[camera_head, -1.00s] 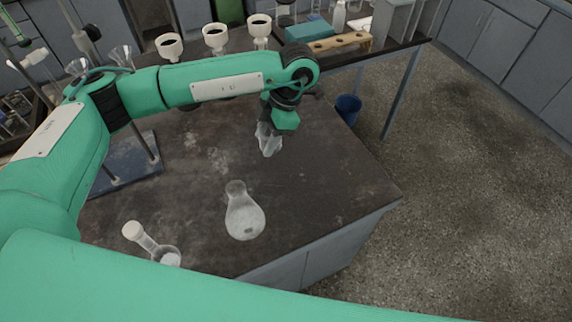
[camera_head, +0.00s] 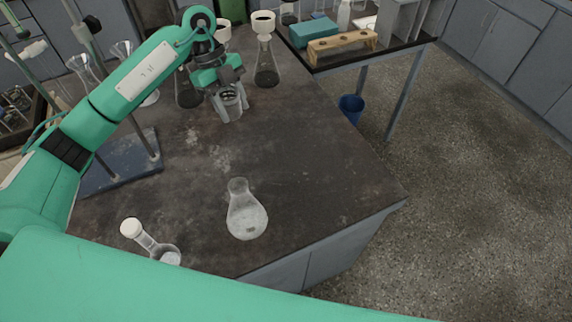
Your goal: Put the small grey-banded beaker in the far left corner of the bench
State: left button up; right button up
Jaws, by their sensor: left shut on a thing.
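My left gripper (camera_head: 227,88) is shut on a small clear beaker (camera_head: 231,110) with a grey band near its rim. The beaker is upright, over the far part of the dark bench (camera_head: 300,160). I cannot tell whether its base touches the bench top. The gripper comes from above and behind it and hides part of the rim. My right gripper is not in view.
Funnel-topped flasks stand close behind, one left (camera_head: 188,90) and one right (camera_head: 266,70) of the beaker. A stand with a blue base (camera_head: 120,170) is at left. The bench middle is clear.

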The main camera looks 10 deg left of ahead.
pick_arm(q)
jog(key=a+n, duration=0.1)
jog(key=a+n+t, duration=0.1)
jog(key=n, duration=0.1)
jog(key=a+n, duration=0.1)
jog(key=shift+w+r+t+h, duration=0.3)
jog(key=shift+a+f+n, duration=0.1)
jog(key=shift+f+n, duration=0.2)
jog(key=p, duration=0.2)
send_over(238, 160)
jog(key=a, duration=0.1)
notch_tip(238, 160, down, 15)
jog(key=shift+a+r, duration=0.15)
jog(key=shift+r, duration=0.05)
notch_tip(238, 160, down, 4)
jog(key=shift+f+p, duration=0.25)
jog(key=shift+p, duration=0.1)
jog(key=shift+f, duration=0.1)
jog(key=shift+f, duration=0.1)
jog(key=o, duration=1)
